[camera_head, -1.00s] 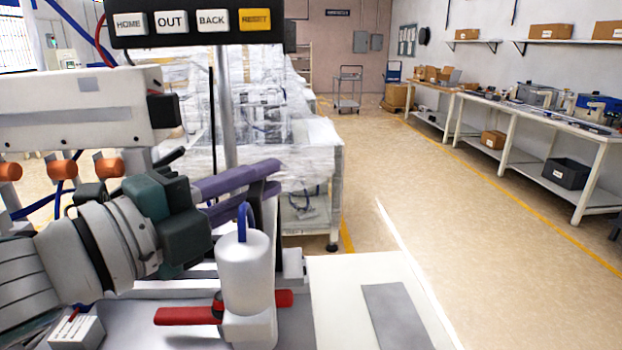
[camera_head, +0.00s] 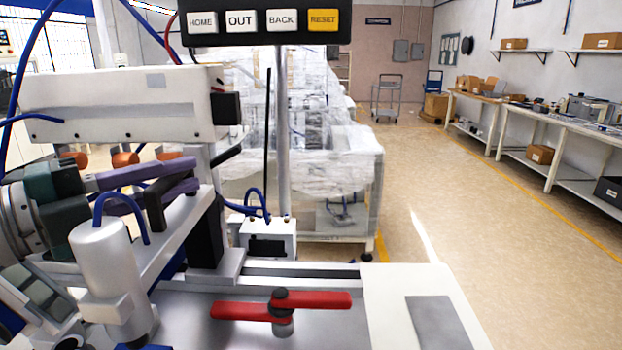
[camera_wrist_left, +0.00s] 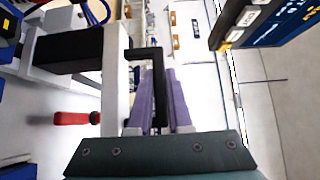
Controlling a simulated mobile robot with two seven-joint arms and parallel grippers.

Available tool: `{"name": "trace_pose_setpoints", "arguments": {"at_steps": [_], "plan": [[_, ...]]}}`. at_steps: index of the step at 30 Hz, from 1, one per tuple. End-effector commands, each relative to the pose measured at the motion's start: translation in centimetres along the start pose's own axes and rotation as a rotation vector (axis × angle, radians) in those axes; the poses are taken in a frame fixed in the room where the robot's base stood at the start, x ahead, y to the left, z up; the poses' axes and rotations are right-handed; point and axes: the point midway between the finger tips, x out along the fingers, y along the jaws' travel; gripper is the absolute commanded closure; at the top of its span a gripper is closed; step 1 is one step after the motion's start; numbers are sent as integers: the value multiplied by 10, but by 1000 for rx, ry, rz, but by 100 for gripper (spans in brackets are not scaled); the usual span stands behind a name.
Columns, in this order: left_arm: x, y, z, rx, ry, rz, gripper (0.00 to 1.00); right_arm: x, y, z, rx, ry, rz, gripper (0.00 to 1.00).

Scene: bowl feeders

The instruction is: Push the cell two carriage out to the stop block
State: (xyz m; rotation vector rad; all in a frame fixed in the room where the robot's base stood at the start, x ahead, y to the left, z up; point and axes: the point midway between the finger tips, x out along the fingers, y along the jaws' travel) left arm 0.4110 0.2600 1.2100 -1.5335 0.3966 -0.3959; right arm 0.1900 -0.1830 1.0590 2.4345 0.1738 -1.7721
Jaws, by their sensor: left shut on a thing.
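My left gripper (camera_head: 188,178), with purple fingers, is shut on a black bracket handle (camera_head: 154,206). In the left wrist view the handle (camera_wrist_left: 158,85) lies between the fingers (camera_wrist_left: 176,75). The handle joins a pale metal arm (camera_head: 172,240), which seems to be the carriage. A white cylinder (camera_head: 105,262) with a blue hose stands at the near end of this arm. A black block (camera_head: 206,238) stands at the right of the arm; I cannot tell whether it is the stop block. My right gripper is not in view.
A red lever (camera_head: 322,301) lies across the front of the metal bed. A panel (camera_head: 262,20) labelled HOME, OUT, BACK and RESET hangs above. A white box-shaped housing (camera_head: 110,110) is above the gripper. A wrapped machine (camera_head: 330,165) stands behind. The floor at right is open.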

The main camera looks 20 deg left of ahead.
Motion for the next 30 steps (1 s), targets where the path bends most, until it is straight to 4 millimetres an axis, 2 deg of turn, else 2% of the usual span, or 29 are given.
{"name": "trace_pose_setpoints", "arguments": {"at_steps": [6, 19, 20, 21, 27, 30], "plan": [[-18, 1, 18, 0, -2, 1, 100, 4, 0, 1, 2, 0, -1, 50], [-22, 0, 24, 0, -8, 1, 100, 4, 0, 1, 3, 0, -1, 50], [-22, 0, 24, 1, -8, 2, 81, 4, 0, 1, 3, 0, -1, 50], [-22, 0, 24, 1, -8, 2, 76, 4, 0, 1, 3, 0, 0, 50], [-21, 0, 23, 0, -4, 1, 54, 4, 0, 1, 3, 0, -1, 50], [-21, 0, 22, 0, -3, 0, 52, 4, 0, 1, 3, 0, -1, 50]]}}
